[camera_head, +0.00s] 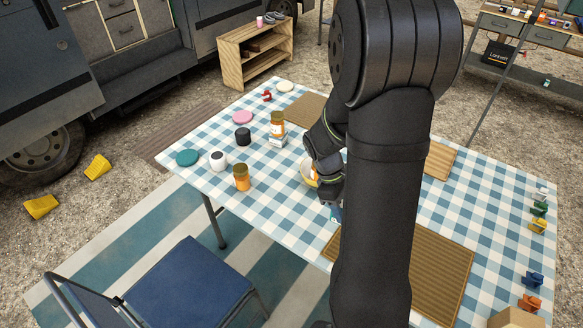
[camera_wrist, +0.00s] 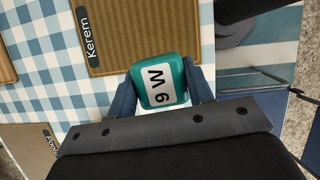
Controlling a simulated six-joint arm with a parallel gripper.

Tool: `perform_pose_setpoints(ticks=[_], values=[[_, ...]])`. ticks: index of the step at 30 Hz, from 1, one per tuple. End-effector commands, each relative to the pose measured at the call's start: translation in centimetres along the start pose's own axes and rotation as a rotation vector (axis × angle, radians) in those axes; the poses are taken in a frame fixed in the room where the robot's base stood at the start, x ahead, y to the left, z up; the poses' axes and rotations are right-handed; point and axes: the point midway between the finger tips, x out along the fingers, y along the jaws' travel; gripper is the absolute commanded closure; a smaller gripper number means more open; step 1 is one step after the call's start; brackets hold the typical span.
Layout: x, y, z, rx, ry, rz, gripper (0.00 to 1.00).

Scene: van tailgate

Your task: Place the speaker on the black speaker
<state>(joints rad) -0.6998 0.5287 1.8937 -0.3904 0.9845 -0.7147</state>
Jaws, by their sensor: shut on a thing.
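My gripper (camera_wrist: 163,88) is shut on a teal, rounded block-like speaker (camera_wrist: 184,67) with a white label reading "9 W" or "6 W". In the head view my gripper (camera_head: 329,196) is over the near side of the table, mostly hidden by my arm. Only a small teal patch of the held speaker (camera_head: 336,213) shows below it. A black, short round object, apparently the black speaker (camera_head: 243,138), stands upright on the checked cloth left of my gripper. Nothing is seen on top of it.
The checked table (camera_head: 282,205) holds a white round object (camera_head: 218,161), orange jars (camera_head: 241,178) (camera_head: 277,124), a small box (camera_head: 276,141), teal (camera_head: 187,158) and pink (camera_head: 242,117) discs, and a bowl (camera_head: 308,172) beside my gripper. A "Kerem" placemat (camera_wrist: 135,30) lies below. A blue chair (camera_head: 188,285) stands in front.

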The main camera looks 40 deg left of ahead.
Motion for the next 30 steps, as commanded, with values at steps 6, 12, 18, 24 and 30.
perform_pose_setpoints(ticks=[6, 12, 18, 24, 30], values=[[-0.7, 1.8, -1.6, 0.129, 0.001, -0.053, 0.81], [-2.3, 5.4, -5.2, 0.439, 0.002, -0.181, 0.81], [-4.3, 9.2, -9.3, 0.805, 0.003, -0.334, 0.81], [-6.4, 12.6, -13.2, 1.165, 0.004, -0.486, 0.81], [-8.3, 15.3, -16.6, 1.499, 0.004, -0.625, 0.81]])
